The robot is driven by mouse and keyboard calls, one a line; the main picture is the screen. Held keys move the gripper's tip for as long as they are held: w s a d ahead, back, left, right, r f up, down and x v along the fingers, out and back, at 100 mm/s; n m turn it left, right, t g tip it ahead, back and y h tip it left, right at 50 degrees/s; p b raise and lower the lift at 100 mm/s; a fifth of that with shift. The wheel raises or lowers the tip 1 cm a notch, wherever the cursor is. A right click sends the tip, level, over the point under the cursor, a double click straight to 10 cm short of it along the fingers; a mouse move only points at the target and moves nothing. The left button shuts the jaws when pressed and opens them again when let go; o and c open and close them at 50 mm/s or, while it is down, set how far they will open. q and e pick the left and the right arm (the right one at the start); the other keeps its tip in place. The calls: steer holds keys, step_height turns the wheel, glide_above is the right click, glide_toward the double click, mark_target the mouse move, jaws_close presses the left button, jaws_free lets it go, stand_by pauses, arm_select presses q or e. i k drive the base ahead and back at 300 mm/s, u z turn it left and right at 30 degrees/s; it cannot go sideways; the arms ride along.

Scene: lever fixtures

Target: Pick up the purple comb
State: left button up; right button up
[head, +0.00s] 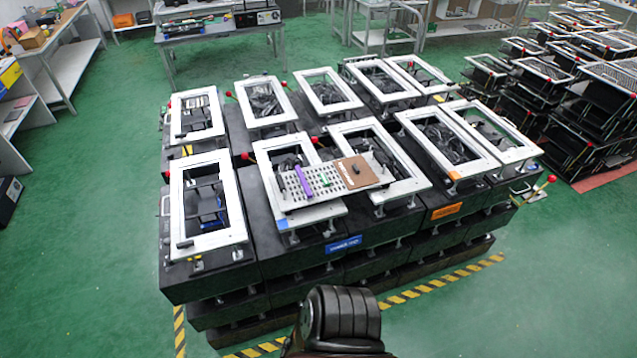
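The purple comb (303,182) is a thin strip in the head view. It lies on a light perforated plate (330,191) that rests across the white frames of the lever fixtures. A small green item (324,180) lies just right of the comb, and a brown board (356,172) lies further right on the same plate. The comb is unobstructed from above. Neither my left nor my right gripper shows in the view.
Black fixtures with white frames (205,240) and red-knobbed levers (551,179) form a large stacked block. Striped floor tape (440,285) runs along its front. The green floor (90,230) is clear at the left. More fixtures (600,95) stand at the right, and shelves (60,50) at the left.

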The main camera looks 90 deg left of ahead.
mark_target(301, 179)
steer(key=u, duration=1.55)
